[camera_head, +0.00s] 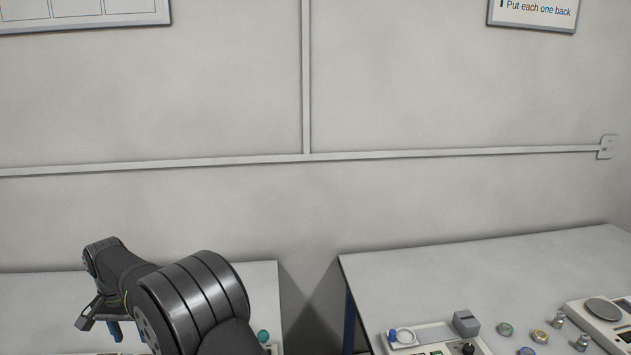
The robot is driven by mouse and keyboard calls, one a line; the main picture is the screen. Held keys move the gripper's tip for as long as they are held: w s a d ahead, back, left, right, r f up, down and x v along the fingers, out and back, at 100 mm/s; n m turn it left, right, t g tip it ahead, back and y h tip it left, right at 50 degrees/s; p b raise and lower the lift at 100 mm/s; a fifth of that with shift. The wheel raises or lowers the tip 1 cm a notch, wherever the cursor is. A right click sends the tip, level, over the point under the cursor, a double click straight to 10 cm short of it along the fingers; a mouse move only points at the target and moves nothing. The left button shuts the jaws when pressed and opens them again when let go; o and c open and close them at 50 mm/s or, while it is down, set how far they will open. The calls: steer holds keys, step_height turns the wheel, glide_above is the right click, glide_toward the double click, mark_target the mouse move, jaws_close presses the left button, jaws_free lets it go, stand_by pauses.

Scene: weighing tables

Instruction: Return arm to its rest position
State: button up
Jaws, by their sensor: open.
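My arm reaches in from the bottom edge over the left table (262,285). My gripper (100,325) hangs at the arm's far end at the lower left, over that table, pointing down. It is open, and I see nothing held in it. A small blue piece shows at the gripper; I cannot tell whether it is a fingertip or something behind it. My own arm links hide much of the table and whatever lies beneath them.
A teal knob (263,337) shows beside my arm. A gap separates the right table (400,275), which holds a pale tray (432,334), a grey block (466,323), several small weights and a scale (604,310). Its back left is clear. A wall stands behind.

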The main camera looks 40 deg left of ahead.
steer(key=w+d+r+m, duration=0.1)
steer(key=w+d+r, duration=0.1)
steer(key=w+r, duration=0.5)
steer(key=shift+w+r+y, duration=0.25)
steer(key=shift+w+y, duration=0.15)
steer(key=shift+w, duration=0.75)
